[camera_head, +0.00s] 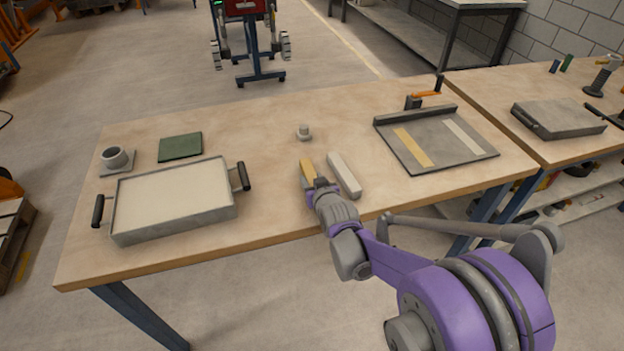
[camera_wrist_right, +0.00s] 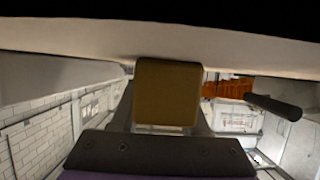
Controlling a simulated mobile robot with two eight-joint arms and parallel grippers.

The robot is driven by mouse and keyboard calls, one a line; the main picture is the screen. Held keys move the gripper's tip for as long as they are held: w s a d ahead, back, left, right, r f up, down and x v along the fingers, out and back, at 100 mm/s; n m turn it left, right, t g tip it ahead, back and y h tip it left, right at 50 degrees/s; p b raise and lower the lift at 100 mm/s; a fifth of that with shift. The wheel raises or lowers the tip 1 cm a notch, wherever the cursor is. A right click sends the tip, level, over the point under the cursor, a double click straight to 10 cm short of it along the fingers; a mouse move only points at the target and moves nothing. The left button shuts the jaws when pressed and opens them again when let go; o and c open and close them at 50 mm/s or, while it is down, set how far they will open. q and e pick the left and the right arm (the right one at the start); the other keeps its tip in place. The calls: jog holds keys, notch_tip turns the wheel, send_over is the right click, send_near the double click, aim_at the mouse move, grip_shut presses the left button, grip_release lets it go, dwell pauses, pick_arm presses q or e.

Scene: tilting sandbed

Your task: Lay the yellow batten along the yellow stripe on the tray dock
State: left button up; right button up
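The yellow batten (camera_head: 307,167) is near the front middle of the table, left of a pale batten. My right gripper (camera_head: 318,186) is at its near end and covers part of it. In the right wrist view the batten (camera_wrist_right: 167,92) shows as a dull yellow block with a grey finger close against each side, so the gripper looks shut on it. Whether it touches the table is unclear. The tray dock (camera_head: 436,158) is a grey plate at the right, with a yellow stripe (camera_head: 413,147) and a whitish stripe (camera_head: 464,137). My left gripper is not in view.
The pale batten (camera_head: 344,175) lies close right of my gripper. A sand tray (camera_head: 172,226) with black handles is at the left. A green pad (camera_head: 180,147), a grey cup (camera_head: 115,157) and a small grey knob (camera_head: 304,132) stand farther back. Table between pale batten and dock is clear.

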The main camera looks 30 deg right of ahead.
jog(key=o, duration=0.3)
